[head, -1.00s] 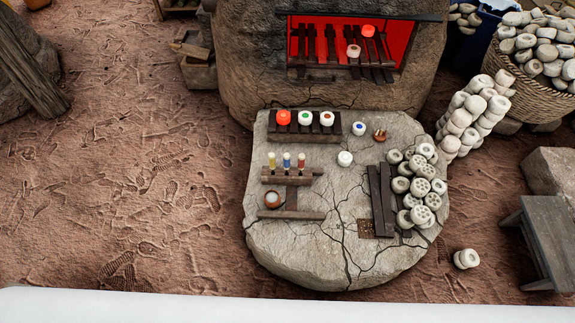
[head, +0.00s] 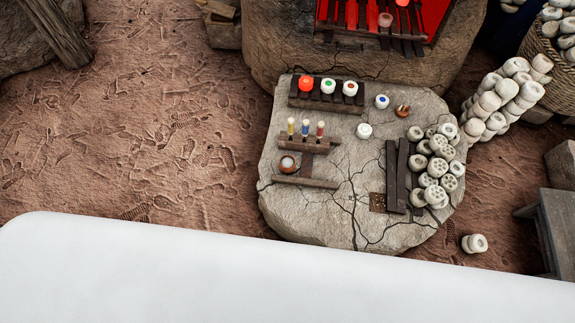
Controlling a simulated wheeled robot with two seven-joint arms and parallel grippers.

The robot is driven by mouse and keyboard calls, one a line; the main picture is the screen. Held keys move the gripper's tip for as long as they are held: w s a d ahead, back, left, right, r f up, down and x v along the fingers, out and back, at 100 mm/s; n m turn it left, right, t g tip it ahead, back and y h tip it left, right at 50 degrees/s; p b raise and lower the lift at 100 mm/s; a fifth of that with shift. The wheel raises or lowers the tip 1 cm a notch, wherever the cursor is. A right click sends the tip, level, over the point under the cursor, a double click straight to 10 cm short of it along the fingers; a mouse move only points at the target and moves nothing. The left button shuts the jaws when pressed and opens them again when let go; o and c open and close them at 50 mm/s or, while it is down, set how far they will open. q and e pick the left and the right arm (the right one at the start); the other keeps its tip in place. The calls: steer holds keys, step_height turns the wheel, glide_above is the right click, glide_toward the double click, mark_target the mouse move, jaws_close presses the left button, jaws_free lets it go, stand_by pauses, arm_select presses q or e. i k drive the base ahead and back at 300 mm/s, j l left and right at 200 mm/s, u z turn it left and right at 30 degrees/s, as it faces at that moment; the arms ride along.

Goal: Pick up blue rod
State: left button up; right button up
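The blue rod (head: 305,128) stands upright in a small dark wooden rack (head: 308,146) on the stone slab, in the head view. It is the middle one of three small rods, between a yellow rod (head: 291,127) on its left and a red rod (head: 320,130) on its right. All three have pale tops, and their lower ends are hidden by the rack. Neither of my grippers shows in the head view.
The stone slab (head: 330,220) also bears a rack of coloured cylinders (head: 327,87), a round pot (head: 287,164), dark planks (head: 396,175) and piled pale discs (head: 433,181). The red-lit kiln (head: 375,25) stands behind. Open dirt (head: 150,150) lies left. A large white surface (head: 250,270) fills the foreground.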

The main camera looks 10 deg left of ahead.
mark_target(305, 123)
steer(key=i+j+z, duration=0.15)
steer(key=j+z, duration=0.25)
steer(key=i+j+z, duration=0.15)
steer(key=z, duration=0.25)
steer(key=j+z, duration=0.45)
